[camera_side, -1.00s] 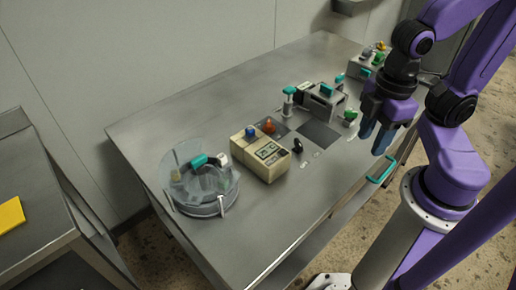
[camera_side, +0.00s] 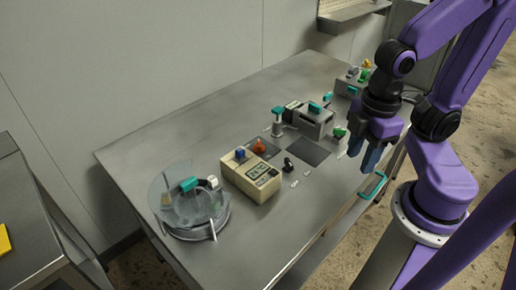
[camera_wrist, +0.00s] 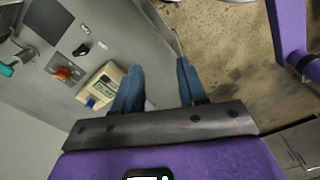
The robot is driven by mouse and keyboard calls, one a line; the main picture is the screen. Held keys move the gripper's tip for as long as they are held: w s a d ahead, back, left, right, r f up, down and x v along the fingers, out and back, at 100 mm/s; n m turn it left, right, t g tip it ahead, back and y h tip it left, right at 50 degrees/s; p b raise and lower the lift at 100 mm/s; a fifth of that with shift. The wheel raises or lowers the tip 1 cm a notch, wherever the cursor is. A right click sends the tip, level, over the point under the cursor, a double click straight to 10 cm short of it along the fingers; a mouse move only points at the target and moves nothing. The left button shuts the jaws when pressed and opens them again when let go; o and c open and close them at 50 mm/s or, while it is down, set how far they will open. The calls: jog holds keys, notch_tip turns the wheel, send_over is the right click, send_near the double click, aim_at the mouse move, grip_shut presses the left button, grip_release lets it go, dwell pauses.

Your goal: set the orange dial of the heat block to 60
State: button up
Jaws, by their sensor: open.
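The orange dial (camera_side: 259,146) sits on a small dark panel in the table top, just behind the beige box in the side view. It also shows at the left of the wrist view (camera_wrist: 62,73). Its setting is too small to read. A dark square plate (camera_side: 308,152) lies to the right of it; I cannot tell if this is the heat block. My gripper (camera_side: 372,155) is above the table's front edge, to the right of the dial and well apart from it. Its two blue fingers are open and empty in the wrist view (camera_wrist: 158,82).
A beige box (camera_side: 251,179) with a blue knob and display stands beside the dial. A clear round vessel (camera_side: 193,212) is at the near left. A small black switch (camera_side: 289,164), a teal-topped post (camera_side: 277,122) and a grey teal-topped device (camera_side: 314,118) are nearby. A teal handle (camera_side: 374,186) juts from the front edge.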

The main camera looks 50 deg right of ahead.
dwell(0.3)
jog(key=w+a+m, duration=0.3)
jog(key=w+m, duration=0.3)
jog(key=w, duration=0.4)
jog(key=m, duration=1.6)
send_over(259, 143)
notch_tip(259, 143, down, 6)
jog(key=r, duration=0.1)
notch_tip(259, 143, down, 17)
jog(key=shift+f, duration=0.2)
grip_shut()
